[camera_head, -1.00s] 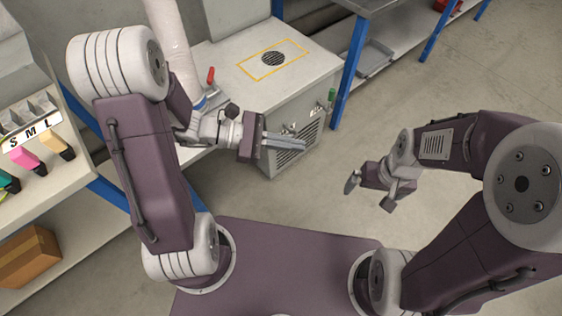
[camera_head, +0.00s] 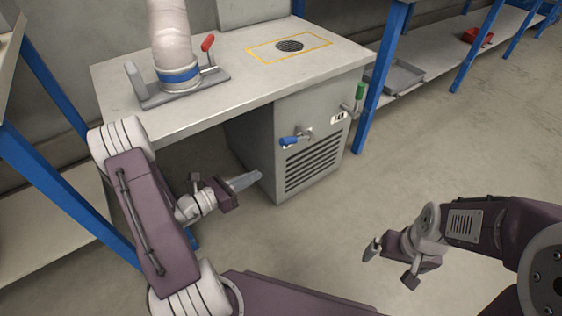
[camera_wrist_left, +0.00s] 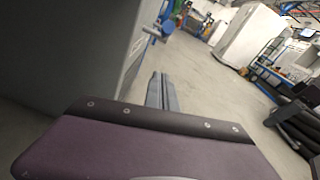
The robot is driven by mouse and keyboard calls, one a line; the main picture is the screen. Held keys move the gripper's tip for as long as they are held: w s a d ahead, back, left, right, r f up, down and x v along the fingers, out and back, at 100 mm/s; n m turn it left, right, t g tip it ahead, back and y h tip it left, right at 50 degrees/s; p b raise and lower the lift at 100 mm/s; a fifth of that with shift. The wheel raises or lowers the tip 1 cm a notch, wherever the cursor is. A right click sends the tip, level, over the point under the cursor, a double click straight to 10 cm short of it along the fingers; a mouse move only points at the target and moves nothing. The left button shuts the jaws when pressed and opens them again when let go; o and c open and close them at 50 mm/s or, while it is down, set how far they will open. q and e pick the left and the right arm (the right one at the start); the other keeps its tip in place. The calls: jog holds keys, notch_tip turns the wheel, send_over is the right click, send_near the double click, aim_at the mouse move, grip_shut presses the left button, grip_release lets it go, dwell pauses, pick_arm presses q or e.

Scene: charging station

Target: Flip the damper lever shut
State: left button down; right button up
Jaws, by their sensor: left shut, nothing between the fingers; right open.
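A red-tipped lever (camera_head: 208,44) stands up, slightly tilted, on the grey base plate (camera_head: 205,84) around the foot of the duct (camera_head: 170,40). I take it for the damper lever. My left gripper (camera_head: 258,177) is shut and empty, low in front of the bench, left of the cabinet front (camera_head: 320,140) and well below the lever. Its shut fingers also show in the left wrist view (camera_wrist_left: 162,92), where the red lever is not seen. My right gripper (camera_head: 390,263) is open and empty above the floor at the right, far from the bench.
On the cabinet front are a blue-handled valve (camera_head: 289,141) and a green-handled valve (camera_head: 359,92). The bench top (camera_head: 235,55) has a yellow-outlined round vent (camera_head: 289,46). Blue posts (camera_head: 384,75) stand beside the cabinet. The floor to its right is clear.

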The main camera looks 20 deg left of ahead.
pick_arm(q)
jog(key=shift+r, duration=0.1)
jog(key=b, duration=0.7)
send_near(296, 139)
jog(key=w+d+f, duration=0.2)
jog(key=w+f, duration=0.2)
jog(key=shift+s+r, duration=0.1)
jog(key=shift+r, duration=0.2)
